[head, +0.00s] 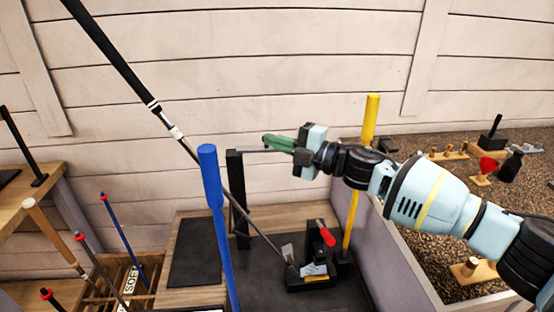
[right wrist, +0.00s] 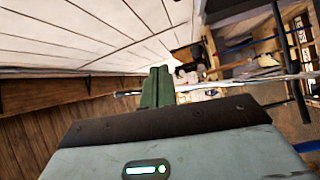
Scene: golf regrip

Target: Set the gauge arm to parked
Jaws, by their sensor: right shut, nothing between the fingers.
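The gauge stands as a black upright post (head: 238,195) on the dark bench mat. A thin grey gauge arm (head: 253,150) reaches right from the post's top toward my right gripper (head: 268,142). The green fingers are shut and empty, at the arm's height; whether they touch it I cannot tell. In the right wrist view the shut fingers (right wrist: 157,88) point away from the camera, and a thin rod shows on their left. A golf club with a black grip (head: 110,50) slants down past the post to the clamp (head: 312,270). My left gripper is not in view.
A blue upright pole (head: 215,200) stands in front of the post, and a yellow one (head: 366,130) stands behind my right arm. The clamp has a red-tipped handle (head: 326,234). Clubs stand in a wooden rack (head: 95,285) at left. A gravel bed (head: 430,200) lies right.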

